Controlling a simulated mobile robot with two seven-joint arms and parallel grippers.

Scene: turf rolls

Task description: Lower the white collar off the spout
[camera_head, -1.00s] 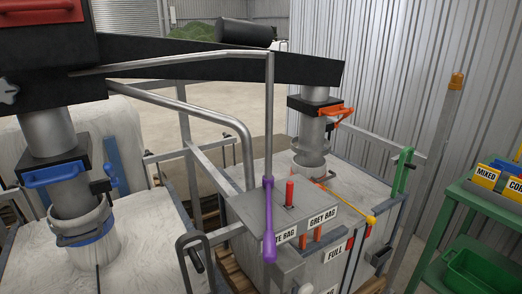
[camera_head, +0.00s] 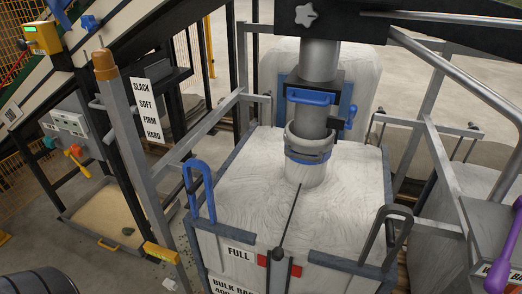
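The steel spout (camera_head: 317,65) comes down from the dark overhead beam through a black clamp block with a blue handle (camera_head: 312,97). A whitish-grey collar (camera_head: 303,140) sits around the spout's lower end, with a blue band (camera_head: 308,157) around it. Below the band, a white neck (camera_head: 305,176) meets the top of the white bulk bag (camera_head: 248,200). Where the collar ends and the neck begins is hard to tell. Neither of my grippers is in view, and nothing is touching the collar.
The bag's frame has a blue loop (camera_head: 199,190) at left and a dark loop (camera_head: 393,235) at right. A thin dark rod (camera_head: 290,222) rises before the bag. A grey post (camera_head: 125,140) stands left. A purple-handled lever (camera_head: 505,250) is at the right edge.

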